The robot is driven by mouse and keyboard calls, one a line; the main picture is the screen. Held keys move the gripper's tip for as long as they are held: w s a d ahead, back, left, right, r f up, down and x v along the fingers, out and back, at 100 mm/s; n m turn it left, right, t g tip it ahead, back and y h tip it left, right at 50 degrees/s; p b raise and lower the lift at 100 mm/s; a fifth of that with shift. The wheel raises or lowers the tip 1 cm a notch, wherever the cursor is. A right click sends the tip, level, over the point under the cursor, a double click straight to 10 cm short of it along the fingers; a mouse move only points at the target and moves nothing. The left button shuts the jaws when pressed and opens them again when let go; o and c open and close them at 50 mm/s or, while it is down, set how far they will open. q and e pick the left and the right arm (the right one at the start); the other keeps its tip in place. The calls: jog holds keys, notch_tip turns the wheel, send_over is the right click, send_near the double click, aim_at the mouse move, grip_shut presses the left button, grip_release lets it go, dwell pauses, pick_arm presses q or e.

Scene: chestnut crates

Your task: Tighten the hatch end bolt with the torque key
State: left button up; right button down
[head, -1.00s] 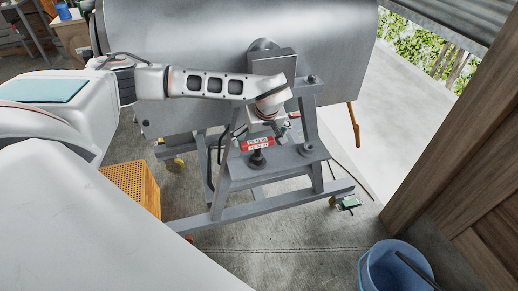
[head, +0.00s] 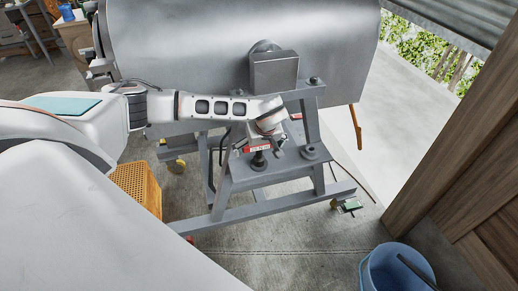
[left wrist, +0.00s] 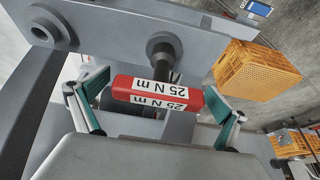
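The torque key is a red bar (head: 257,149) with white "25 N m" labels. In the head view it stands over a dark bolt (head: 258,161) on the grey frame's plate, partly hidden by my left gripper (head: 268,138). In the left wrist view the red torque key (left wrist: 157,94) lies crosswise between the fingers, its dark shaft running to a round socket or bolt head (left wrist: 164,48). The left gripper (left wrist: 152,80) also shows there, its green-padded fingers spread wide near the bar's two ends. I see no firm contact. My right gripper is not in view.
The grey frame (head: 285,203) stands before a large metal cylinder (head: 200,60). A second bolt (head: 310,152) sits right of the key. An orange crate (head: 139,184) stands left, a blue bucket (head: 370,275) at lower right, near a wooden wall (head: 460,150).

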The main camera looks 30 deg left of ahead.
pick_arm(q)
jog(key=c, duration=1.2)
notch_tip(320, 180, up, 20)
jog(key=shift+r, duration=0.1)
